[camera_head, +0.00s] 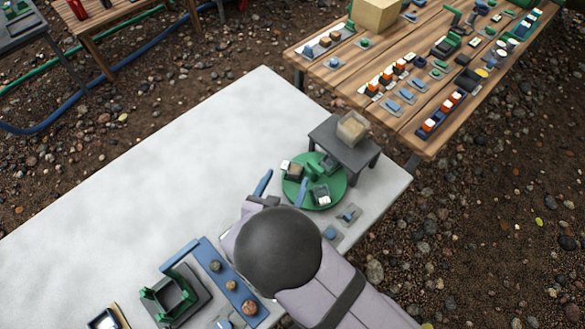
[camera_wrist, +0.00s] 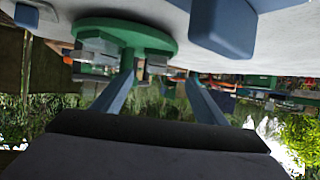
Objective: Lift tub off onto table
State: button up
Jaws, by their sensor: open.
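A small clear tub (camera_head: 352,128) with tan contents sits on a dark grey low stand (camera_head: 343,148) near the right corner of the white table (camera_head: 150,190). My gripper (camera_head: 285,178) is open, with its two blue fingers pointing toward the round green plate. It is to the lower left of the tub and apart from it. I cannot make out the tub in that view.
The round green plate (camera_head: 300,198) with several small items lies between my gripper and the stand; it also shows in the wrist view (camera_wrist: 150,35). A blue rack (camera_head: 228,275) and a green holder (camera_head: 172,298) stand lower left. The table's left and middle are clear. A crowded wooden table (camera_head: 345,75) stands behind.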

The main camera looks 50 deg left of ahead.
aim_at(293, 162)
jog(key=shift+p+x, duration=0.8)
jog(key=shift+x, duration=1.8)
jog(key=shift+a, duration=0.1)
jog(key=shift+s, duration=0.1)
jog(key=c, duration=1.1)
jog(key=shift+c, duration=0.2)
jog(key=shift+r, duration=0.1)
jog(key=shift+s+d+r+p, duration=0.2)
jog(key=shift+s+r+p, duration=0.3)
jog(key=shift+p, duration=0.25)
jog(key=shift+c, duration=0.3)
jog(key=p+v, duration=0.2)
jog(key=v, duration=0.2)
jog(key=r+p+v, duration=0.1)
jog(key=p+v, duration=0.1)
jog(key=v, duration=0.2)
jog(key=p+v, duration=0.2)
jog(key=v, duration=0.3)
jog(key=shift+w+a+r+p, duration=0.1)
jog(key=shift+w+r+p, duration=0.2)
jog(key=shift+w+p, duration=0.1)
jog(key=shift+c, duration=0.6)
jog(key=shift+v, duration=0.85)
